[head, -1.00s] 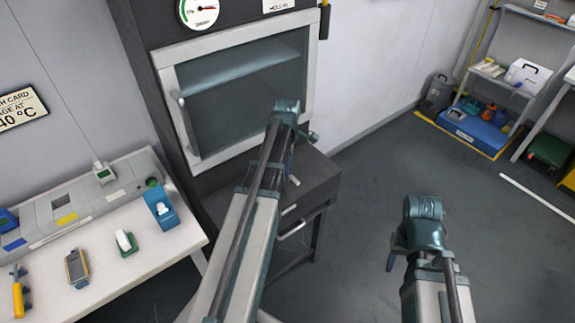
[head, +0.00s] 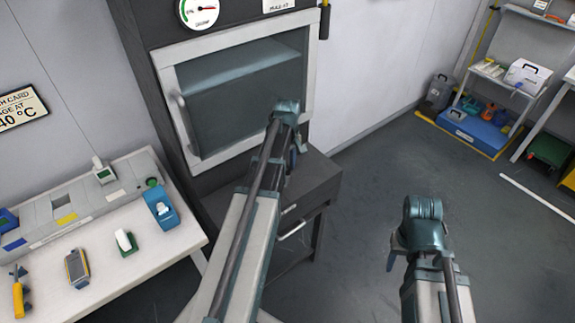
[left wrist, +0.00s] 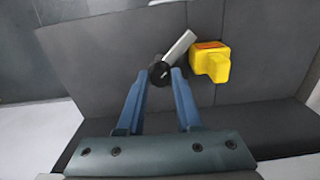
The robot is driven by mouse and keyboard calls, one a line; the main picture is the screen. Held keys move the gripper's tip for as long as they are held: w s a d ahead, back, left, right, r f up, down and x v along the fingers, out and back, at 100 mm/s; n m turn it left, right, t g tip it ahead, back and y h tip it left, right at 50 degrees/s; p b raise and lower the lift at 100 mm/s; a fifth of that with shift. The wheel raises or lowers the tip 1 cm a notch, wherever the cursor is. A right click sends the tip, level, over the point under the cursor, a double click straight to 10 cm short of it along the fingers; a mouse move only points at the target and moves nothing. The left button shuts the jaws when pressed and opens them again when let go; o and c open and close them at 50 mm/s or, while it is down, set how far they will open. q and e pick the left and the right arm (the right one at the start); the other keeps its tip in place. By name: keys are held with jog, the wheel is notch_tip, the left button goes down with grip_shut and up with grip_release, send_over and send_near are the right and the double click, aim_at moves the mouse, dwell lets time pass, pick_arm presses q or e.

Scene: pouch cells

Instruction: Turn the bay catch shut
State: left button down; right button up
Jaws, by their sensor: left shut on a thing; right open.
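The bay catch, a silver lever (left wrist: 178,54) on a round black hub (left wrist: 160,75), shows in the left wrist view. The lever lies diagonally, its free end up and to the right. My left gripper (left wrist: 162,76) has its blue fingertips on either side of the hub and is shut on the catch. In the head view my left gripper (head: 292,157) is in front of the dark cabinet, and my arm hides the catch. My right gripper (head: 393,258) is open and empty over the floor at the right.
A yellow block (left wrist: 210,62) with an orange top sits close to the right of the catch. The cabinet's glazed door (head: 240,95) is above my left gripper. A white bench (head: 140,262) with several small devices stands at the left. The floor (head: 480,240) around my right gripper is clear.

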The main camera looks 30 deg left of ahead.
aim_at(287, 168)
pick_arm(q)
jog(key=m, duration=0.4)
jog(key=shift+m, duration=2.1)
jog(key=c, duration=0.6)
grip_release()
jog(key=shift+o, duration=0.2)
notch_tip(287, 168, up, 14)
jog(key=p, duration=1.3)
jog(key=shift+p, duration=0.4)
